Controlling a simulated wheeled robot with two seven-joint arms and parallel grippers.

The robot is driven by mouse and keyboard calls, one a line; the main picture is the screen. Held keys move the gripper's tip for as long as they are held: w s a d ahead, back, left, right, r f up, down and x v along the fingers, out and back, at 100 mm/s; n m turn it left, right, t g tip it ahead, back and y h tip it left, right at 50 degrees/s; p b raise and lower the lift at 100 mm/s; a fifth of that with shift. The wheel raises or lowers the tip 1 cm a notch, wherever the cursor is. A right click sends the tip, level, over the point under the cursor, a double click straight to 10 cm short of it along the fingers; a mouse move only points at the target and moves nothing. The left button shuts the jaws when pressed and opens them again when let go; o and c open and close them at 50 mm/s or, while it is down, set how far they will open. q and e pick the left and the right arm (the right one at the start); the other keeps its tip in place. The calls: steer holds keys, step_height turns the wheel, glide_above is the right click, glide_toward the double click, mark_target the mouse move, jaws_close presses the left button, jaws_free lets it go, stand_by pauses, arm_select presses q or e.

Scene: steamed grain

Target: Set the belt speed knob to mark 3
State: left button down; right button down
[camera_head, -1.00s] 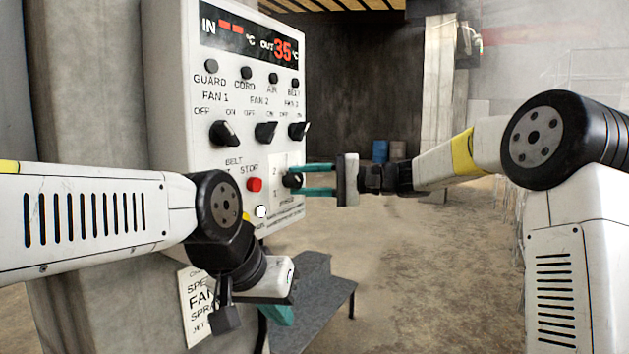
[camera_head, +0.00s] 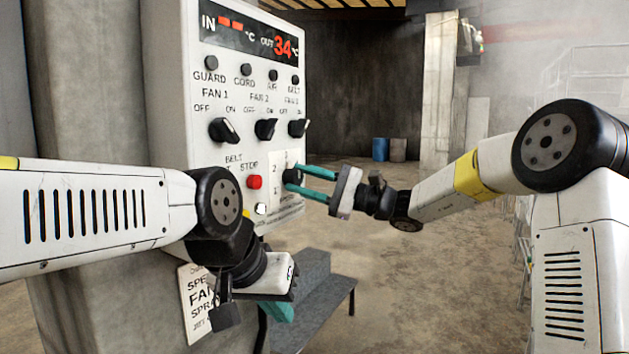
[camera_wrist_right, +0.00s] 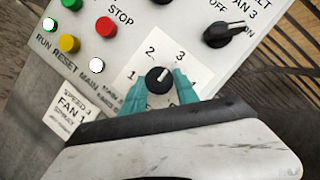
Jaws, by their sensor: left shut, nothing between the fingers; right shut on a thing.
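The belt speed knob (camera_head: 291,176) is a black round knob on a white dial plate (camera_head: 279,158) low on the right of the control panel. In the right wrist view the knob (camera_wrist_right: 157,77) has a small white pointer mark aimed up and right, roughly toward the 3. The marks 1, 2 and 3 show on the plate (camera_wrist_right: 131,90). My right gripper (camera_head: 300,180) is shut on the knob, its teal fingers (camera_wrist_right: 167,88) on either side. My left gripper (camera_head: 281,310) is shut and empty, low in front of the panel's column.
The panel (camera_head: 180,100) also carries fan switches (camera_head: 224,130), a red stop button (camera_head: 254,182) and a display reading OUT 34. A grey bench (camera_head: 310,290) stands below right. The floor to the right is open, with blue and grey barrels (camera_head: 380,149) far back.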

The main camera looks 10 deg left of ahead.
steer(key=shift+m, duration=0.4)
steer(key=c, duration=0.9)
jaws_free()
steer(key=shift+c, duration=0.2)
steer(key=shift+d, duration=0.15)
steer(key=v, duration=0.7)
steer(key=shift+d+f, duration=0.2)
steer(key=shift+d, duration=0.05)
